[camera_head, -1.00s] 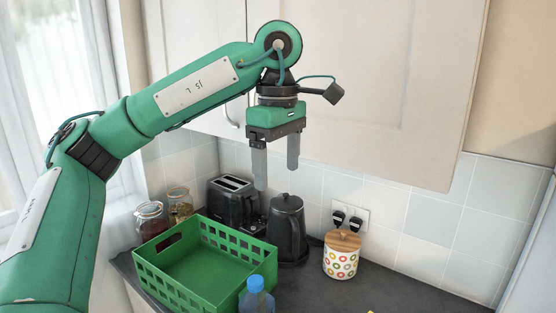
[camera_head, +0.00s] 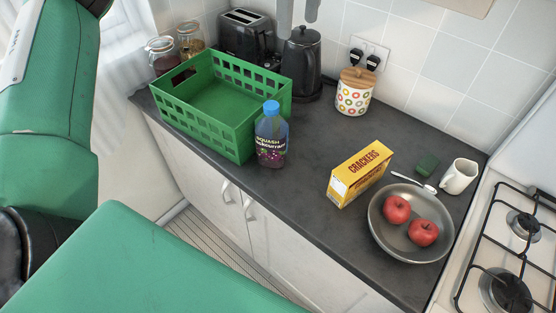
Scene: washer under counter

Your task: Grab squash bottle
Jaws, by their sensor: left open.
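The squash bottle (camera_head: 271,139) stands upright on the dark counter, with a blue cap, a purple label and dark contents. It is close to the front right corner of the green crate (camera_head: 243,138). My left gripper (camera_head: 298,12) shows only as two grey fingertips at the top edge, apart and empty. They hang above the black kettle, beyond the bottle and higher in the picture. The rest of that gripper is out of frame. My right gripper is not in view.
Right of the bottle are a yellow crackers box (camera_head: 359,174), a pan (camera_head: 402,247) with two red apples, a white mug (camera_head: 459,176) and a gas hob (camera_head: 509,255). Behind stand a toaster (camera_head: 245,36), kettle (camera_head: 301,64), glass jars and a dotted canister (camera_head: 354,92).

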